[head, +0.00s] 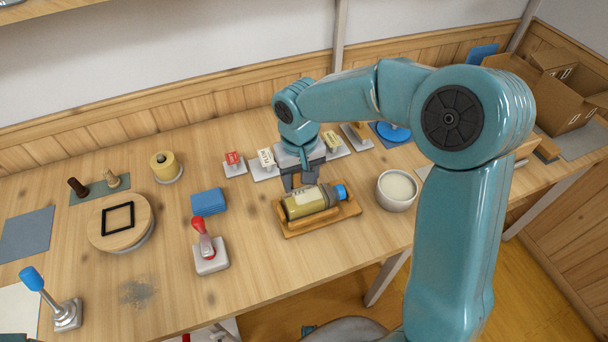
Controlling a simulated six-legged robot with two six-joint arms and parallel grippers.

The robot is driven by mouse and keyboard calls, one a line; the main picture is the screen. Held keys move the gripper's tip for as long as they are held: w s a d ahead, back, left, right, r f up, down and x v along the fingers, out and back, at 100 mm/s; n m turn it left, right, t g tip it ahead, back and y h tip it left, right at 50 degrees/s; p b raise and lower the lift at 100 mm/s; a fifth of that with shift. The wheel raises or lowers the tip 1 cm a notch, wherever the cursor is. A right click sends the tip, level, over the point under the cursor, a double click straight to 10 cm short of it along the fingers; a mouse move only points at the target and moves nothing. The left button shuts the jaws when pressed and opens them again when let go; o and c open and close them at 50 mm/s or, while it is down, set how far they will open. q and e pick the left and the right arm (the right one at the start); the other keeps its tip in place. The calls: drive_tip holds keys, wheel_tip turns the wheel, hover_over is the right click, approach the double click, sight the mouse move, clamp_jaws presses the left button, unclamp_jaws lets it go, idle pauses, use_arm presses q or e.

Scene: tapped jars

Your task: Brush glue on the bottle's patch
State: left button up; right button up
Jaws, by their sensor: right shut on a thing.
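A bottle (305,204) with a yellowish body, grey shoulder and blue cap lies on its side in a wooden cradle (318,226), cap to the right. My right gripper (299,183) points down just behind and above the bottle's left part. It is shut on a small brown piece, mostly hidden by the fingers; I cannot tell whether this is the brush. I cannot tell whether it touches the bottle. No patch can be made out on the bottle. A white bowl (397,203) with pale contents, possibly the glue, stands right of the cradle. My left gripper is not in view.
A blue block (208,201) and a red-handled tool (211,263) stand left of the cradle. Several labelled pieces, including a red one (233,159), line the back. A round wooden lid (119,231) sits further left. Bare table lies between the red-handled tool and the cradle.

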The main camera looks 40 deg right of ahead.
drive_tip(key=shift+s+a+f+b, duration=0.15)
drive_tip(key=shift+s+b, duration=0.25)
drive_tip(key=shift+s, duration=0.2)
drive_tip(key=shift+s+a+b, duration=0.15)
drive_tip(key=shift+s+b, duration=0.05)
drive_tip(key=shift+s, duration=0.45)
drive_tip(key=shift+s+a+b, duration=0.15)
drive_tip(key=shift+s+b, duration=0.05)
drive_tip(key=shift+s, duration=0.4)
wheel_tip(320, 180, up, 7)
drive_tip(key=p, duration=0.5)
drive_tip(key=shift+p, duration=0.3)
